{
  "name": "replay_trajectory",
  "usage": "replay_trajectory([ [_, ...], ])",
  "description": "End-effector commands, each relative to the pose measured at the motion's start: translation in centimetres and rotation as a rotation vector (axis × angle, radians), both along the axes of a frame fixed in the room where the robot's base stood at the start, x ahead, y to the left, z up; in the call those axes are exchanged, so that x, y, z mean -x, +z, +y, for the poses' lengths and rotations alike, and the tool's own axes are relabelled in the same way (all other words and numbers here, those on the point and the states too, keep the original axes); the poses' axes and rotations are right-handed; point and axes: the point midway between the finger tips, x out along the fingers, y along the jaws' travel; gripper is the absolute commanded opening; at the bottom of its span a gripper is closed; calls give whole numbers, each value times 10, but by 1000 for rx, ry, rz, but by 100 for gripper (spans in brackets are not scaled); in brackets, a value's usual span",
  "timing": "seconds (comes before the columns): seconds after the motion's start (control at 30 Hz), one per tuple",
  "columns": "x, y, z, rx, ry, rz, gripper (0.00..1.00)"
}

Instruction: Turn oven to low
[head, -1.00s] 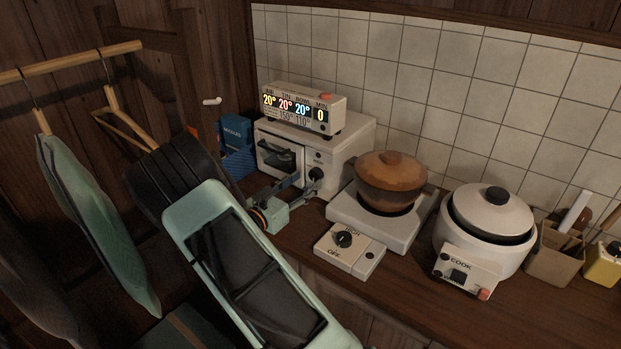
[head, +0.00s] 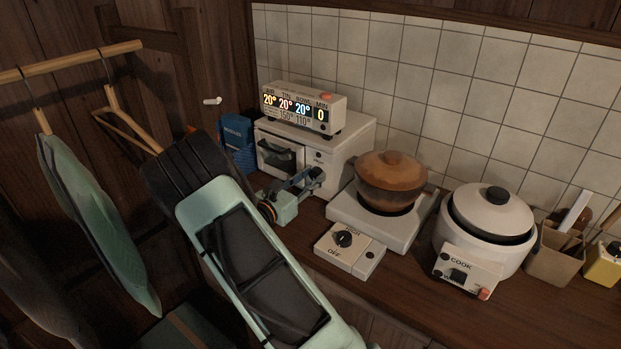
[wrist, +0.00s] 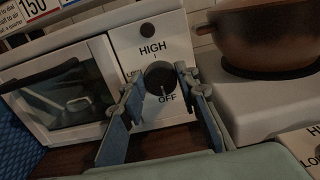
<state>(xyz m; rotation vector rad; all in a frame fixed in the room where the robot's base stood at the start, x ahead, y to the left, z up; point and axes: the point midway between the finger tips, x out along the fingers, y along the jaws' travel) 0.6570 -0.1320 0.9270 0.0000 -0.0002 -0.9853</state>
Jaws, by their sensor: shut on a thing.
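The small white oven (head: 340,152) stands on the counter against the tiled wall, its door closed. Its dark round knob (wrist: 160,80) is on the panel right of the door, with HIGH above it, OFF below it and a partly hidden label at its left. The light mark on the knob points down toward OFF. My gripper (wrist: 163,84) is at the knob, one finger on each side, shut on it. In the head view my gripper (head: 314,178) hides most of the knob.
A hot plate (head: 378,222) with a brown lidded pot (head: 391,182) stands close at the right, its control box (head: 350,250) in front. A white cooker (head: 487,225) is farther right. A display box (head: 303,106) sits on the oven. A blue packet (head: 236,140) stands left of it.

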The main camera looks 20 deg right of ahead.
Motion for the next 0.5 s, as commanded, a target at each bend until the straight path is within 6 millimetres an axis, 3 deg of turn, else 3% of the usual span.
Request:
replay_trajectory([
  [0.5, 1, -5, 0, -104, 0, -155, 5],
])
